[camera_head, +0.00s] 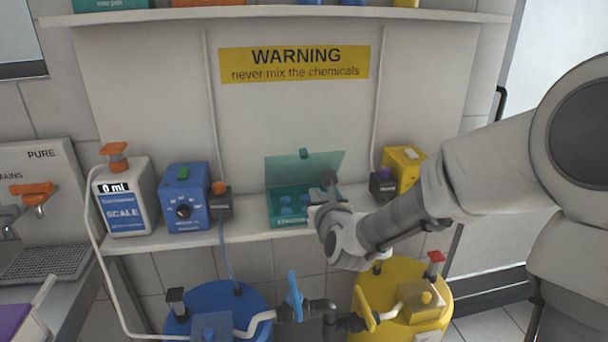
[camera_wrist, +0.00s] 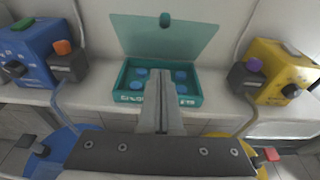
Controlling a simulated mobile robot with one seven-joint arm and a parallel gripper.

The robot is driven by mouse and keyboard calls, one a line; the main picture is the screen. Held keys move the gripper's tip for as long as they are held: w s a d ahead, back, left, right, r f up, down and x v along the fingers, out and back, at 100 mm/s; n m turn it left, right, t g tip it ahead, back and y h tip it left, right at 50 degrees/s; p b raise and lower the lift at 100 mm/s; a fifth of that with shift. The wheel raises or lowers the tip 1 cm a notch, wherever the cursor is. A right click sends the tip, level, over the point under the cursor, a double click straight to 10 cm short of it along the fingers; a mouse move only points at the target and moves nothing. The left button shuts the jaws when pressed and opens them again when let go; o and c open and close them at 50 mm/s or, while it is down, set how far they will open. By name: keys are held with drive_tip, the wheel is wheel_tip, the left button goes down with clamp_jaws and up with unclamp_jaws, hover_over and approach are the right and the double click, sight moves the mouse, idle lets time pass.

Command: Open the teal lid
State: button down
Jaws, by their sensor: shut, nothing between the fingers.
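The teal lid (camera_head: 325,162) stands raised at the back of the teal box (camera_head: 277,207), leaning back against or near the wall panel. In the wrist view the lid (camera_wrist: 168,40) is translucent with a darker knob at its top edge. The box (camera_wrist: 124,88) is open at the top and shows several blue round pieces inside. My gripper (camera_wrist: 162,85) is shut and empty, its fingers in front of and over the box's middle in that view. In the head view my gripper (camera_head: 325,185) is at the box's right side, partly hiding it.
A yellow device (camera_head: 403,168) stands right. Blue (camera_head: 255,300) and yellow (camera_head: 400,275) barrels with pipes and valve handles are below the shelf. A yellow warning sign (camera_head: 294,64) is on the wall.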

approach(303, 163)
drive_tip(key=f, duration=0.1)
drive_tip(key=w+f, duration=0.2)
drive_tip(key=shift+w+a+f, duration=0.1)
drive_tip(key=shift+a+f, duration=0.25)
drive_tip(key=shift+w+a+r+p, duration=0.1)
drive_tip(key=shift+w+r+p, duration=0.1)
drive_tip(key=shift+w+r, duration=0.55)
drive_tip(key=shift+w+a+r+p, duration=0.15)
drive_tip(key=shift+w+r, duration=0.2)
drive_tip(key=shift+w, duration=0.7)
drive_tip(key=shift+r, duration=0.1)
